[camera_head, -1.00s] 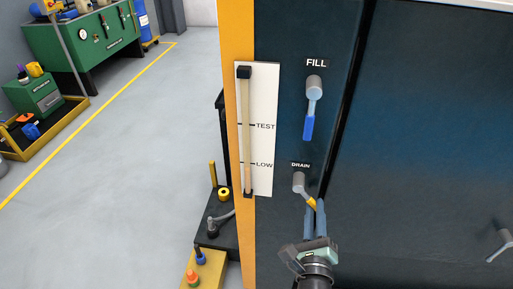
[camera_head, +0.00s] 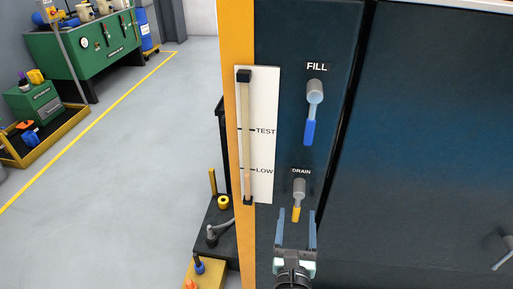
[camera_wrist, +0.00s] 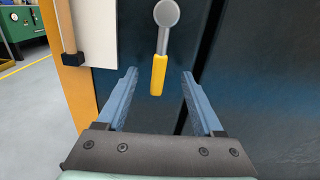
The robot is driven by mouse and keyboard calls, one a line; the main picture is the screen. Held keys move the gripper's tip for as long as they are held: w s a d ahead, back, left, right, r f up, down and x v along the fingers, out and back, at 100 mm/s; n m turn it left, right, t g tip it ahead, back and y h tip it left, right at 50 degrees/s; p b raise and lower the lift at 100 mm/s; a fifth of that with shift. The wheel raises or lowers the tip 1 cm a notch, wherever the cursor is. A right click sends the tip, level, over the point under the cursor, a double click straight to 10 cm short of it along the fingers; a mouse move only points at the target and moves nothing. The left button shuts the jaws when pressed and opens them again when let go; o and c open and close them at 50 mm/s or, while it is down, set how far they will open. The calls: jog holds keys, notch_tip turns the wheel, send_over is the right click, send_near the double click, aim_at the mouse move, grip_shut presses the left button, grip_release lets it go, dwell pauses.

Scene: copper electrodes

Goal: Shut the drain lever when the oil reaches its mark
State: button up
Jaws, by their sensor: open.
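The drain lever (camera_head: 296,213) has a grey hub and a yellow handle under the DRAIN label; it hangs almost straight down. My gripper (camera_head: 297,212) is open and empty, with its blue fingers on either side of the handle's lower end in the picture. In the wrist view the yellow handle (camera_wrist: 158,74) lies between the fingertips (camera_wrist: 160,72), touching neither. The sight gauge (camera_head: 262,105) is a white plate with a thin tube and TEST and LOW marks. The tube is tan above and pinker from about LOW down; I cannot tell the oil level surely.
The blue-handled fill lever (camera_head: 310,132) hangs down above the drain lever. Another grey lever (camera_head: 503,252) is at the far right of the dark panel. An orange post (camera_head: 236,130) edges the panel. A black stand (camera_head: 216,242) with small items is at lower left.

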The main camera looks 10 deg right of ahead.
jog(key=shift+s, duration=0.1)
jog(key=b+v, duration=0.1)
jog(key=v, duration=0.6)
jog(key=shift+s, duration=0.4)
jog(key=shift+s+a, duration=0.1)
jog(key=shift+a, duration=0.05)
